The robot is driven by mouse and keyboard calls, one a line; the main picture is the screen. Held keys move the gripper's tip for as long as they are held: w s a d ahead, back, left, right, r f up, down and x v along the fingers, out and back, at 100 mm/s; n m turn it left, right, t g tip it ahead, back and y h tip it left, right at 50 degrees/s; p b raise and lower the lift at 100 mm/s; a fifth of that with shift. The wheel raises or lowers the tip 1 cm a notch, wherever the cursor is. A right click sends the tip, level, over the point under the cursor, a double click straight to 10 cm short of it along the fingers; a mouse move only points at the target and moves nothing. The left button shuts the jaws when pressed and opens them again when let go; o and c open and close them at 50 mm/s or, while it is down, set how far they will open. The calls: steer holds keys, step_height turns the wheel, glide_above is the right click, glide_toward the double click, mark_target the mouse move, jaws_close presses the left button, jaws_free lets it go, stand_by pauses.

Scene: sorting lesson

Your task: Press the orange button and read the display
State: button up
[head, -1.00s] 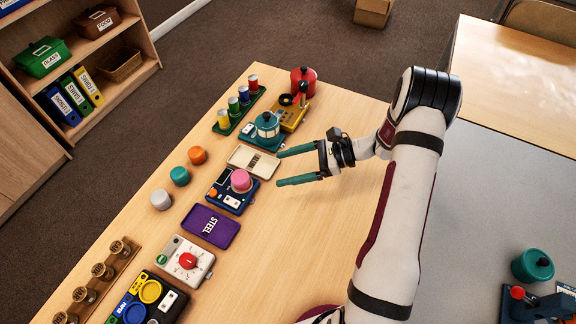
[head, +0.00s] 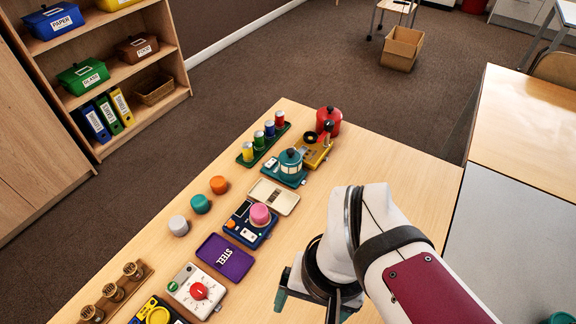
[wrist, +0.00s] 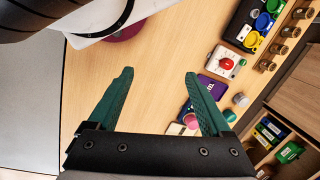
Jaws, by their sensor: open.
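A dark blue device (head: 262,236) lies in the middle of the row on the wooden table (head: 330,190). It has a small orange button (head: 231,223) at its left, a dark display panel (head: 240,209) and a pink round piece (head: 260,214) on top. I cannot read the display. A loose orange cylinder (head: 218,185) stands apart, behind the device. My gripper (wrist: 158,76) is open and empty over the table, with teal fingers. In the head view it is at the front, partly hidden by my arm. In the wrist view its right finger partly hides the device.
A cream tray (head: 274,197), teal lantern device (head: 290,166) and yellow stand (head: 314,155) lie farther. Teal (head: 200,204) and grey (head: 179,225) cylinders stand left. The table's right side is clear.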

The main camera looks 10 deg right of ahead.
jaws_close()
stand_by(1.5)
